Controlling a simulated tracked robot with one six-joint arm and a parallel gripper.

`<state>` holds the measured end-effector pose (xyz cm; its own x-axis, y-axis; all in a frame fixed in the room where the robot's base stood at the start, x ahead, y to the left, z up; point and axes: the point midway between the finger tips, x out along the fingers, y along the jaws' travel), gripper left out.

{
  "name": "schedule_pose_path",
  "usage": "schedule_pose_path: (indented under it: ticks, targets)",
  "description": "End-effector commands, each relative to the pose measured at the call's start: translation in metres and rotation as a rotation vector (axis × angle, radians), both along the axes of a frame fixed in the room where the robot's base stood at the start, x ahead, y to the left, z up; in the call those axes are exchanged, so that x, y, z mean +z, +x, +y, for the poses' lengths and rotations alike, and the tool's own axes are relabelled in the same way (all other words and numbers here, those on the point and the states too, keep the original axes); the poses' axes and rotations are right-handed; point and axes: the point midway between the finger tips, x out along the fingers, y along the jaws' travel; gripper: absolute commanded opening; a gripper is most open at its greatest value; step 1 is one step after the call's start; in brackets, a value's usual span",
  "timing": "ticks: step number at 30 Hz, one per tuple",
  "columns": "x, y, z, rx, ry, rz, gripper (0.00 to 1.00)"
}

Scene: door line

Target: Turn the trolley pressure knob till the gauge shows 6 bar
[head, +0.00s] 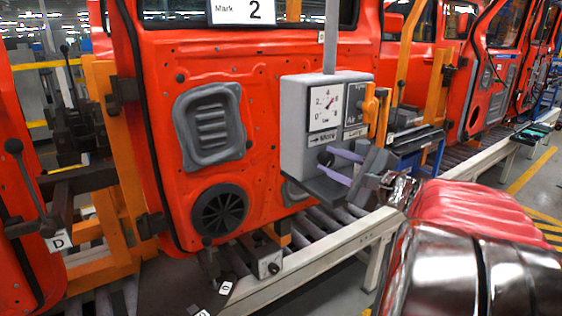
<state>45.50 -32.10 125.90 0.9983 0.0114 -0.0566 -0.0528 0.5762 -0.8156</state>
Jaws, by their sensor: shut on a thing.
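The grey trolley box (299,128) stands in front of an orange-red door. Its white gauge (326,107) faces me, with a dark needle tilted up and to the right. The numbers are too small to read surely. Below the gauge are labels with arrows, "More" on the left and another on the right. The dark pressure knob (324,157) sits under these labels. My gripper (328,160) reaches in from the right, its two pale purple fingers shut on the knob. The fingers hide part of the knob.
The orange-red door (260,100) with a black speaker grille (219,211) stands behind. A pale conveyor rail (300,262) with rollers runs below. Orange posts and levers stand at left.

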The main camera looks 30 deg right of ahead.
Motion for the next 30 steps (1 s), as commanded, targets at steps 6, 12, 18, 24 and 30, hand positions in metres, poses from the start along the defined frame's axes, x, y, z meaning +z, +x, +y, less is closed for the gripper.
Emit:
schedule_pose_path:
  ticks: [6,12,18,24,30]
  targets:
    - [-0.0074,-0.0006,-0.0001,0.0,0.018,0.013,0.07]
    - [-0.0075,-0.0005,0.0001,0.0,0.017,0.013,0.07]
    - [-0.0056,-0.0002,0.0003,0.001,0.015,0.01,0.37]
    - [-0.0032,0.0,0.0004,0.001,0.012,0.006,0.37]
    - [-0.0018,-0.0056,-0.0001,0.0,0.012,0.003,0.37]
